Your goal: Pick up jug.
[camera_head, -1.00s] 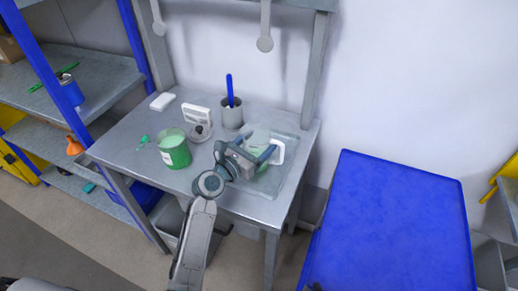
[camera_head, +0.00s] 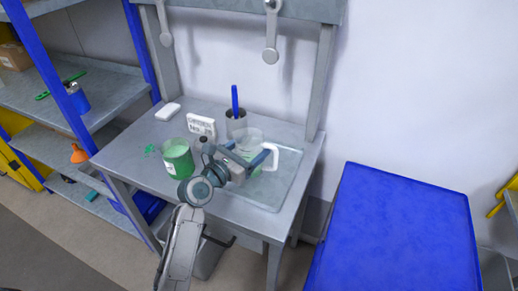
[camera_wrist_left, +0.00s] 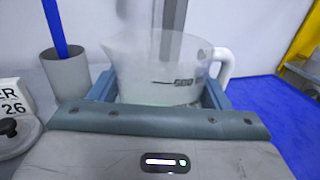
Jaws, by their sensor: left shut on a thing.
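The jug is a clear, see-through measuring jug (camera_wrist_left: 165,70) with a white handle and dark markings. In the head view the jug (camera_head: 249,138) is above the clear tray area at the right of the metal bench, partly hidden by my gripper. My left gripper (camera_head: 256,163) is shut on the jug, with a blue finger on each side of its body, as the left wrist view also shows. The jug is upright, its handle on the right. I cannot tell how far its base is above the tray. My right gripper is not in view.
The metal bench (camera_head: 130,145) also holds a green-filled container (camera_head: 177,160), a grey cup (camera_head: 236,122) with a blue stick, a white calendar block (camera_head: 201,126) and a white box (camera_head: 167,112). A blue-topped table (camera_head: 395,230) stands further right.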

